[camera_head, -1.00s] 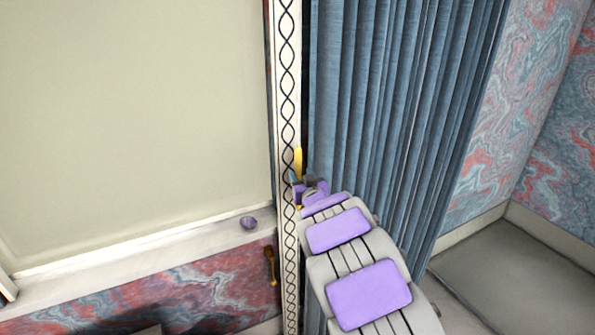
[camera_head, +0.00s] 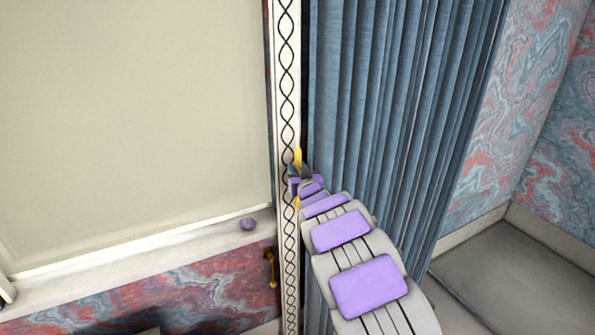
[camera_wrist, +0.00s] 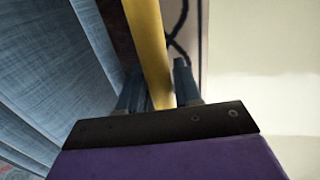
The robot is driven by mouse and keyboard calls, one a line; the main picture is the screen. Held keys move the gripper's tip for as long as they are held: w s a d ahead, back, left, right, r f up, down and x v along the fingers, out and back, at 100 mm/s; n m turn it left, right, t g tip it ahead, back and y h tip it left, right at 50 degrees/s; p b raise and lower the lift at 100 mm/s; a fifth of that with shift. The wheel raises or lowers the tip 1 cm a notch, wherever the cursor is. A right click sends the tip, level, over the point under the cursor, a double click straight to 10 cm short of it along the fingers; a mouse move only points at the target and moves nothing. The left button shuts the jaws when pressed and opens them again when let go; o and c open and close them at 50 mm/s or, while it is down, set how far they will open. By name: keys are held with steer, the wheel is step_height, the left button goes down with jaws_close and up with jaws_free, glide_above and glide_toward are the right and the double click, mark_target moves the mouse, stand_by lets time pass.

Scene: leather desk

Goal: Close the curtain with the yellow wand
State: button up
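The yellow wand (camera_head: 298,158) hangs close to upright by the left edge of the gathered blue curtain (camera_head: 395,110), in front of the patterned white frame strip. My gripper (camera_head: 298,186) is at the wand's lower part. In the wrist view, the wand (camera_wrist: 149,45) runs down between the two dark fingers of my gripper (camera_wrist: 160,85), with little or no gap beside it. Whether both fingers press on it cannot be told. The curtain (camera_wrist: 60,60) fills the left of that view. The wand's low end is partly hidden by my gripper.
A pale window panel (camera_head: 130,110) with a white sill (camera_head: 150,247) is at the left. A brown and gold handle-like object (camera_head: 271,267) is on the wall below. A dark grey surface (camera_head: 510,275) lies at lower right.

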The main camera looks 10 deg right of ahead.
jaws_close()
